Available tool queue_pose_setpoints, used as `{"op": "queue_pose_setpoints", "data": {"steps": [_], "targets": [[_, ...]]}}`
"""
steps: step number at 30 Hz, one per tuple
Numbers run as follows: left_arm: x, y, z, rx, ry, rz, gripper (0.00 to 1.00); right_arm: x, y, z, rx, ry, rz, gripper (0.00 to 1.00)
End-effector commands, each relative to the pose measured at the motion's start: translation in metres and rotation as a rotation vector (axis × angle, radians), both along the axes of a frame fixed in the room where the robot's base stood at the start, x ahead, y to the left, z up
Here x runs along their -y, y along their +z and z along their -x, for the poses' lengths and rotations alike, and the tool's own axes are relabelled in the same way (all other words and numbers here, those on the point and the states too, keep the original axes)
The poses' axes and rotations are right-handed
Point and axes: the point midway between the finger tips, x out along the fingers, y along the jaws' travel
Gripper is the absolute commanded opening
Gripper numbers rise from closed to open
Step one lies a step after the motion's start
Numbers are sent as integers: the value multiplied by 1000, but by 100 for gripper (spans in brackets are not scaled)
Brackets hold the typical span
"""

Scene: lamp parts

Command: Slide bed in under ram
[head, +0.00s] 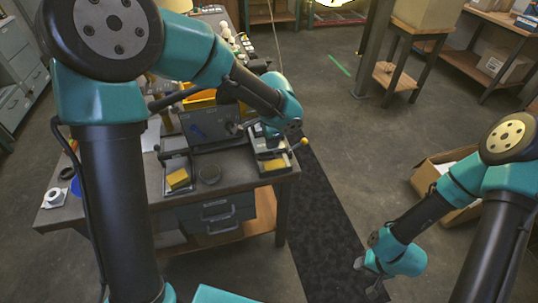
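A small press (268,143) stands at the right end of the workbench, with a lever ending in a yellow knob (304,141). A pale bed with a yellow pad (274,164) shows at its front. The ram cannot be made out clearly; my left arm covers part of the press. My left gripper (268,131) is at the top of the press, small and partly hidden by its own wrist; I cannot tell whether it is open or touching. My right gripper (368,277) hangs over the floor mat, away from the bench, its fingers apart and empty.
On the workbench (235,170), a grey tray with a yellow block (178,179), a dark round dish (209,174) and a grey box-shaped machine (205,130) stand left of the press. A white ringed part (55,197) lies at the far left. A cardboard box (430,180) stands on the floor at right.

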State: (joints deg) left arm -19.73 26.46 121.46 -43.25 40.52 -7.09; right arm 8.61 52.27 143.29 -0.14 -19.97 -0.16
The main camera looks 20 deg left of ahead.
Motion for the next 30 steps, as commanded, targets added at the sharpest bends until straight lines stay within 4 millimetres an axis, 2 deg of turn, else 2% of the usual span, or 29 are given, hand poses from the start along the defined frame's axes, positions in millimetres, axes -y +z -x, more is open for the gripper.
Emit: {"op": "queue_pose_setpoints", "data": {"steps": [1,9,15,21,30], "targets": [[-1,-11,0,-6,2,-1,39,0,0,0,0,0,0,39],[-5,-56,-7,-6,1,-1,39,0,0,0,0,0,0,39],[-8,-84,-12,-4,0,0,39,0,0,0,0,0,0,39],[-8,-97,-14,-1,0,2,39,0,0,0,0,0,0,39],[-8,-98,-15,-1,0,2,37,0,0,0,0,0,0,39]]}}
